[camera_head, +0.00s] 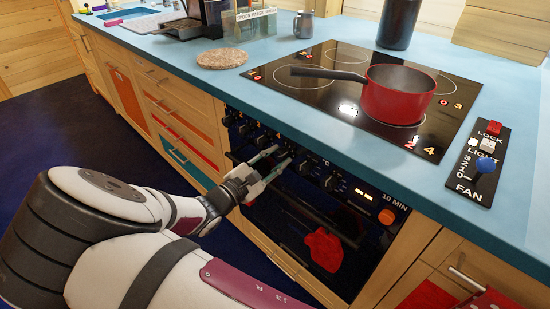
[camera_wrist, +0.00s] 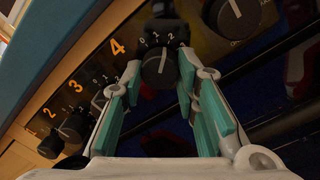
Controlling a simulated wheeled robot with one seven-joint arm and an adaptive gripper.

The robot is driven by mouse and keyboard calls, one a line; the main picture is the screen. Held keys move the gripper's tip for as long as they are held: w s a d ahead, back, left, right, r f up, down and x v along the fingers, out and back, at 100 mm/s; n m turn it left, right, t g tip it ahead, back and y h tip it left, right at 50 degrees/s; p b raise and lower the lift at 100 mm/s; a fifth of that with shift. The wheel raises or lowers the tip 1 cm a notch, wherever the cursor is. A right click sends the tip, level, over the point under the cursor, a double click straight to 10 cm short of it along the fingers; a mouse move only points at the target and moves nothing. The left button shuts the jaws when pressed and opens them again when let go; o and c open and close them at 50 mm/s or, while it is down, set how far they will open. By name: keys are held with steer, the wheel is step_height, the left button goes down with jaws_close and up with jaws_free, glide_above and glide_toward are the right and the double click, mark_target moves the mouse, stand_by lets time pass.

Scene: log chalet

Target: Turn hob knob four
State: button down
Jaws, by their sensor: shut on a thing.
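Hob knob four (camera_wrist: 158,68) is a round black knob with a white pointer line, beside the orange number 4 in the wrist view. My gripper (camera_wrist: 158,75) has its teal-padded fingers on either side of this knob, closed on it. In the head view my gripper (camera_head: 275,165) reaches the oven's control strip, and its fingers hide the knob there. The pointer line lies toward the small dial numbers; which one is unclear. On the black hob (camera_head: 335,58), the red digit beside the orange 4 looks like a 2.
Other hob knobs (camera_wrist: 75,126) sit along the strip to the left. A red pan (camera_head: 398,97) stands on the hob's front right zone. A fan and light switch panel (camera_head: 478,165) is at right. A red oven mitt (camera_head: 324,248) shows at the oven door below.

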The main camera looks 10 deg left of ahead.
steer(key=m, duration=0.3)
steer(key=shift+m, duration=2.3)
steer(key=c, duration=1.2)
jaws_free()
steer(key=shift+a, duration=0.1)
steer(key=v, duration=1.2)
steer(key=shift+w, duration=0.1)
steer(key=shift+a+f, duration=0.1)
